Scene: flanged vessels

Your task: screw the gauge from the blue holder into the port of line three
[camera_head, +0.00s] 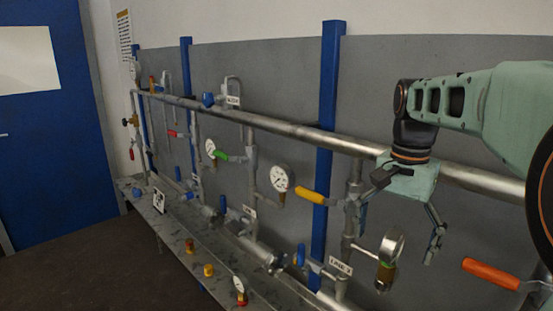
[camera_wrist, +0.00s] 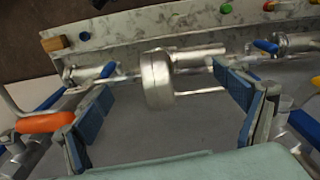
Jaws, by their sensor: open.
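A round gauge (camera_head: 391,245) with a silver case stands on a brass-coloured fitting (camera_head: 385,275) on a side pipe beside the LINE 3 tag (camera_head: 341,265). My gripper (camera_head: 397,243) is open, with its fingers on either side of this gauge. In the wrist view the gauge case (camera_wrist: 158,80) is between the two blue finger pads, with a gap to each. Its thread and seating in the port cannot be seen. A small blue round piece, possibly the blue holder (camera_wrist: 85,36), shows on the bench with no gauge visible on it.
An orange valve handle (camera_head: 490,273) is close right of my gripper; a yellow one (camera_head: 312,195) is to the left. A blue post (camera_head: 326,110) and long pipe (camera_head: 300,132) run behind.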

